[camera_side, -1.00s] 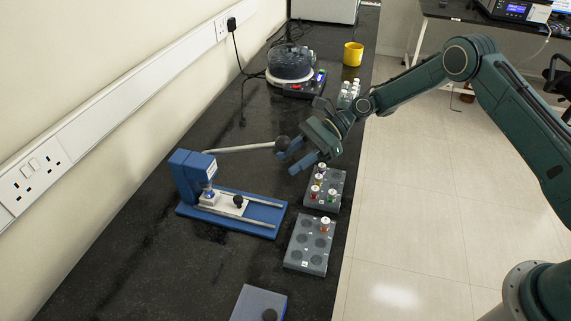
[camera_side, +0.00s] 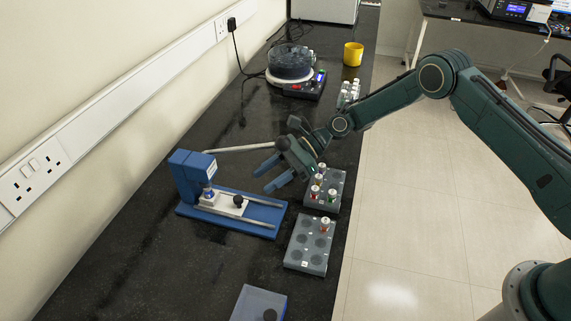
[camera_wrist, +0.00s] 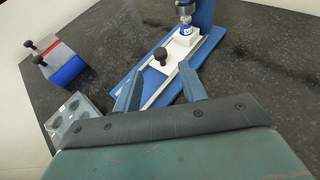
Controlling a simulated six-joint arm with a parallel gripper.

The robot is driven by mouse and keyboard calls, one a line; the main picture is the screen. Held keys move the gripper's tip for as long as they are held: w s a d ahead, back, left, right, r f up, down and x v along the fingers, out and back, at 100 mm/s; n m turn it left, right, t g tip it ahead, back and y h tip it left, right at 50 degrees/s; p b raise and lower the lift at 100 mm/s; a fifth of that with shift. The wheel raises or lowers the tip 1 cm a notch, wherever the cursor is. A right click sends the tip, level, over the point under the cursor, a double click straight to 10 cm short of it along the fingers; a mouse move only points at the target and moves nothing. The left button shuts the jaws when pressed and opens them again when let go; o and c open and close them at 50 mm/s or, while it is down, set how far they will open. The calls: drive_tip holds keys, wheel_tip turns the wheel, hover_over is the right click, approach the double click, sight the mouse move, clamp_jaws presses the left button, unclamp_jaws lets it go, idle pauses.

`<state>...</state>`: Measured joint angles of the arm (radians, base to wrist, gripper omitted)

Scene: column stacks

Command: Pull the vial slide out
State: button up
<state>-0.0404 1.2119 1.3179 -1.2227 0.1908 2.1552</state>
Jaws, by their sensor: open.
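The vial slide (camera_side: 224,205) is a white block with a black knob (camera_side: 238,200), on rails of the blue press (camera_side: 186,180). A small vial (camera_side: 209,196) stands on the slide under the press head. In the wrist view the slide (camera_wrist: 172,59), its black knob (camera_wrist: 160,54) and the vial (camera_wrist: 185,30) show ahead of the fingers. My gripper (camera_side: 268,177) is open and empty, above and to the right of the knob, apart from it. In the wrist view its two blue fingers (camera_wrist: 159,88) point toward the slide.
A grey vial rack (camera_side: 338,196) with several capped vials stands right of the press, below my gripper. Another rack (camera_side: 298,259) holds one vial. A blue box (camera_side: 255,306) with a black knob lies at the front. The press's long lever (camera_side: 250,148) reaches right, near my gripper.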

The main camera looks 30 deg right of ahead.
sight(222, 199)
drive_tip(key=shift+x, duration=3.45)
clamp_jaws()
